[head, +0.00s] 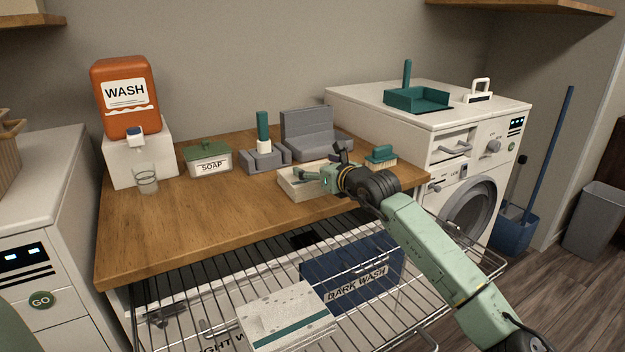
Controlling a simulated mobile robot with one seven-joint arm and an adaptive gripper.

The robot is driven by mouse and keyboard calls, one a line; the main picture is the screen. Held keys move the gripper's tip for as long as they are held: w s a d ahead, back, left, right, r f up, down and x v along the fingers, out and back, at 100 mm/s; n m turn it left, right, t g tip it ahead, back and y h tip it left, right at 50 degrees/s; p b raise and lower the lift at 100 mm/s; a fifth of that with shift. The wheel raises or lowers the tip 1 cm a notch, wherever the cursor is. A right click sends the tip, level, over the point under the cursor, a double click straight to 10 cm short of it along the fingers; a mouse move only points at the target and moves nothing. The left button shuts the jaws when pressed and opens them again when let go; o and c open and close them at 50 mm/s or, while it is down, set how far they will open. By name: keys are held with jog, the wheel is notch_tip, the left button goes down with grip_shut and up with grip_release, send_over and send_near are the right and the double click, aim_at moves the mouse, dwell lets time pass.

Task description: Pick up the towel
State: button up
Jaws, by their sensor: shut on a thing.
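A pale, folded towel-like block (292,188) lies at the front right of the wooden counter. My gripper (322,168) is over its right part, with the fingers pointing left and back. The gripper is shut on this pale block; the exact contact is partly hidden by the fingers and wrist. The block looks level and at or very near the counter top. A second towel-like piece, white and speckled with a green stripe (285,316), lies on the wire rack below, away from the gripper.
A green-topped brush (381,154) lies right of my gripper. Behind stand a grey stepped block (312,135) and a green-handled tool in a grey holder (263,142). A soap box (208,158), glass (147,180) and orange wash dispenser (125,97) stand left. The counter's front left is clear.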

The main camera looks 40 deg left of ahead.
jog(key=c, duration=0.5)
jog(key=shift+r, duration=0.15)
jog(key=shift+r+b, duration=0.5)
jog(key=shift+r, duration=0.15)
jog(key=shift+s+d+r+b, duration=0.15)
jog(key=shift+r+b, duration=0.2)
jog(key=shift+r, duration=0.1)
jog(key=shift+s+d+r+b, duration=0.1)
jog(key=shift+r+b, duration=0.2)
jog(key=shift+r, duration=0.1)
jog(key=s+d+r+b, duration=0.2)
jog(key=s+d+b, duration=0.3)
jog(key=s+d, duration=0.55)
jog(key=w+d+f+b, duration=0.2)
jog(key=d+f+b, duration=0.1)
jog(key=d, duration=0.5)
jog(key=w+d+f+b, duration=0.2)
jog(key=d+f+b, duration=0.1)
jog(key=d, duration=0.4)
jog(key=shift+n+g, duration=0.3)
jog(key=shift+d+f, duration=0.25)
jog(key=shift+f, duration=1.55)
jog(key=shift+d+f, duration=0.2)
jog(key=shift+f, duration=1.65)
jog(key=shift+d+f, duration=0.25)
jog(key=shift+f, duration=1.55)
